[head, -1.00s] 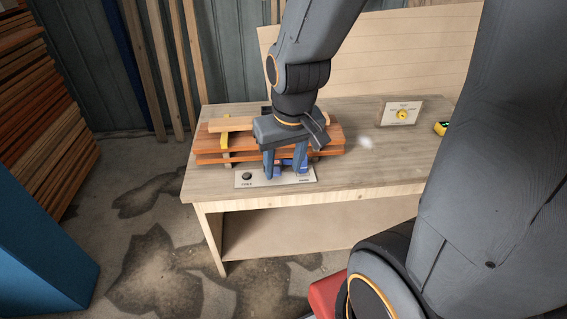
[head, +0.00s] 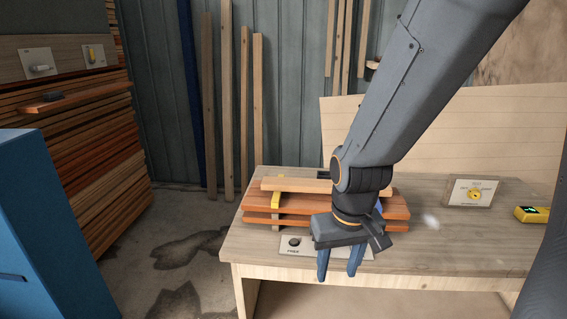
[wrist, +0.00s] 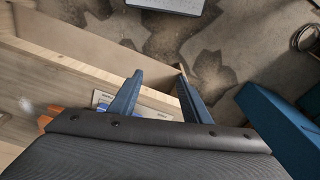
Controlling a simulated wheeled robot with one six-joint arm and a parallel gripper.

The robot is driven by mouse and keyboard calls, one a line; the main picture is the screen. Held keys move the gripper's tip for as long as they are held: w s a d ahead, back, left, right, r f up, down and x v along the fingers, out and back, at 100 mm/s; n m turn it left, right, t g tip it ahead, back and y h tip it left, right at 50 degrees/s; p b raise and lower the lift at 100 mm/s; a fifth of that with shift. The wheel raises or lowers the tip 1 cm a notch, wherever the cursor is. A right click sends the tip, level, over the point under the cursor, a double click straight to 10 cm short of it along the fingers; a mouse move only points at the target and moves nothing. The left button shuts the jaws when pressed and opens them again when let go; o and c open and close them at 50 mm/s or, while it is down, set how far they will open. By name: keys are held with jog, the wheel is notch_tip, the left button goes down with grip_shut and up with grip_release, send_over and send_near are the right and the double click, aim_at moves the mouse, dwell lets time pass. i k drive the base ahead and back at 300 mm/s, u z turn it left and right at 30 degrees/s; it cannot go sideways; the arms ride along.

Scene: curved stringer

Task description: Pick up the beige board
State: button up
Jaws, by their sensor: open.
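A beige board (head: 292,185) lies flat on top of a stack of orange-brown boards (head: 312,206) on the workbench. My gripper (head: 338,277) is open and empty, pointing down by the bench's front edge, in front of the stack and apart from the beige board. In the wrist view my gripper's two blue fingers (wrist: 160,76) are spread, with the bench edge and floor beneath and no board between them. The beige board cannot be made out there.
The workbench (head: 445,243) carries a plate with a black knob (head: 294,242), a dial plate (head: 472,192) and a yellow device (head: 532,214). Beige planks (head: 227,100) lean on the wall. A blue cabinet (head: 50,220) stands left. The bench top right of the stack is mostly clear.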

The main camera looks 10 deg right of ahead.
aim_at(268, 183)
jog(key=k, duration=0.6)
jog(key=z, duration=0.75)
jog(key=i, duration=1.2)
jog(key=u, duration=0.3)
